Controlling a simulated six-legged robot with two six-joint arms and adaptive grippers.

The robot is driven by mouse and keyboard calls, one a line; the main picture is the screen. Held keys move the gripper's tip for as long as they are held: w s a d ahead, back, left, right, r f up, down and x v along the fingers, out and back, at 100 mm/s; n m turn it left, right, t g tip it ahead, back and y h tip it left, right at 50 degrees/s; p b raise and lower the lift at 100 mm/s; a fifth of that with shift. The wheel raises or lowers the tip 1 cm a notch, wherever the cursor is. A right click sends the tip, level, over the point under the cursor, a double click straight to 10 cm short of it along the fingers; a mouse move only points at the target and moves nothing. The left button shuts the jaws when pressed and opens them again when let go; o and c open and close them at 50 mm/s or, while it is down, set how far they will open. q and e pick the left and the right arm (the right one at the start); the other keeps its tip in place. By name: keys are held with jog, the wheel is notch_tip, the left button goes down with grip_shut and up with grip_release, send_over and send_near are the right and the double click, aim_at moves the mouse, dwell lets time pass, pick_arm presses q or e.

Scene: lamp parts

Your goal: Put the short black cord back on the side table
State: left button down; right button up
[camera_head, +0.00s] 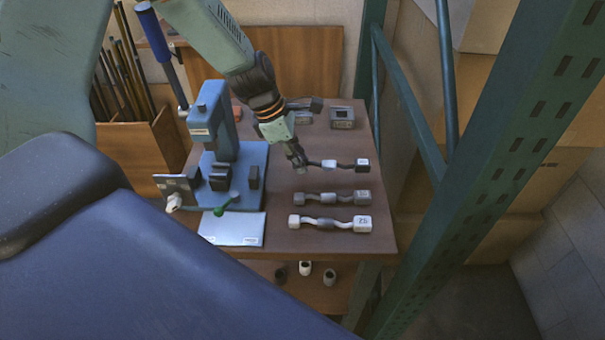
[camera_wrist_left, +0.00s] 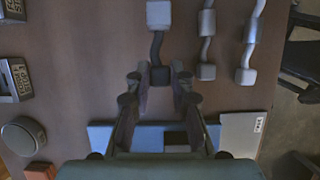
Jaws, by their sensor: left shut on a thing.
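The short black cord (camera_head: 345,164) has a dark cable, a pale inline block and dark end blocks. My left gripper (camera_head: 297,156) is shut on its left end block in the head view. In the left wrist view, the dark end block (camera_wrist_left: 160,75) sits between the fingertips of the left gripper (camera_wrist_left: 159,88), with the cable (camera_wrist_left: 157,46) running away from it. The cord is over the brown side table (camera_head: 287,239), level with its top or close above it; I cannot tell if it touches. My right gripper is not in view.
A grey cord (camera_head: 330,197) and a white cord (camera_head: 330,223) lie parallel nearer the table's front. A blue press (camera_head: 213,125) and a pale sheet (camera_head: 232,229) take up the left side. A grey box (camera_head: 342,118) stands at the back. A green rack post (camera_head: 480,150) rises at the right.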

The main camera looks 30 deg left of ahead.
aim_at(302, 180)
pick_arm(q)
jog(key=f, duration=0.1)
jog(key=f+b, duration=0.2)
jog(key=f, duration=0.1)
jog(key=shift+a, duration=0.35)
jog(key=shift+d+r, duration=0.15)
jog(key=shift+d, duration=0.15)
jog(key=c, duration=1.2)
grip_release()
jog(key=shift+a+f, duration=0.15)
jog(key=shift+f, duration=0.05)
jog(key=shift+r+p, duration=0.4)
jog(key=p+v, duration=0.2)
jog(key=p, duration=0.1)
jog(key=shift+r, duration=0.2)
jog(key=p+v, duration=0.9)
jog(key=p, duration=0.3)
jog(key=shift+s+a+r, duration=0.1)
jog(key=shift+s, duration=0.05)
